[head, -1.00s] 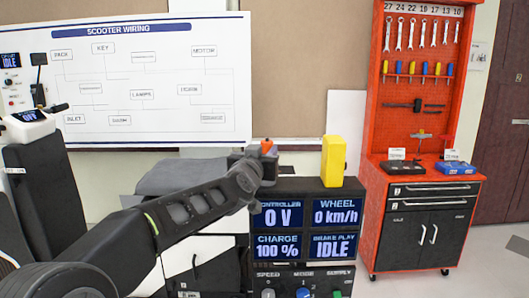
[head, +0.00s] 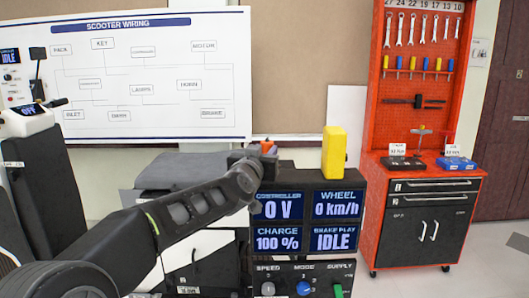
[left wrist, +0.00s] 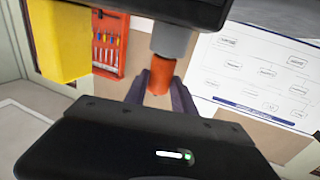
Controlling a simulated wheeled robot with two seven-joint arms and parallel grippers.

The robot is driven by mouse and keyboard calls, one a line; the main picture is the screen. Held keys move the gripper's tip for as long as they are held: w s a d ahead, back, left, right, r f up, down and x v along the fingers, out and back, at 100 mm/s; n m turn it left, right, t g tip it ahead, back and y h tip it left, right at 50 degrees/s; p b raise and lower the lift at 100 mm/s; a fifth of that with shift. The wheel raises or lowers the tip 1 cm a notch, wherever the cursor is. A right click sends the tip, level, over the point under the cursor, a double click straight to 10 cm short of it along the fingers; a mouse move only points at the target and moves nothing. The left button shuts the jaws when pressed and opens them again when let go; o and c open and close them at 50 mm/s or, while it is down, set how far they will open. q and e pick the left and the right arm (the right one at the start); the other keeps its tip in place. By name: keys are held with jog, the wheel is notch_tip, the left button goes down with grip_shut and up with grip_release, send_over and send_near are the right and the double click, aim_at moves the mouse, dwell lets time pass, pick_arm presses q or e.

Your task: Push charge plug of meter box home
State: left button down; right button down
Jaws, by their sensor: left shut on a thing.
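The meter box (head: 308,223) is a dark unit with several blue readouts, including CHARGE 100 % and IDLE. The charge plug appears to be the orange piece at its top left; its tip shows in the head view (head: 267,146). In the left wrist view the orange plug (left wrist: 159,77) sits between the fingers of my left gripper (left wrist: 161,92), in line with a grey cylinder (left wrist: 172,39) against a dark body. My left gripper is shut on the plug. Whether the plug is fully seated cannot be seen. My right gripper is not in view.
A yellow block (head: 334,152) stands on the box, right of my left gripper; it is at the left of the wrist view (left wrist: 58,40). Knobs (head: 303,287) line the panel below. A red tool cabinet (head: 420,165) stands right, and a wiring chart (head: 150,75) hangs behind.

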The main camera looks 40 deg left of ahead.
pick_arm(q)
jog(key=c, duration=1)
grip_release()
jog(key=shift+f, duration=0.1)
jog(key=shift+o, duration=0.2)
jog(key=v, duration=0.8)
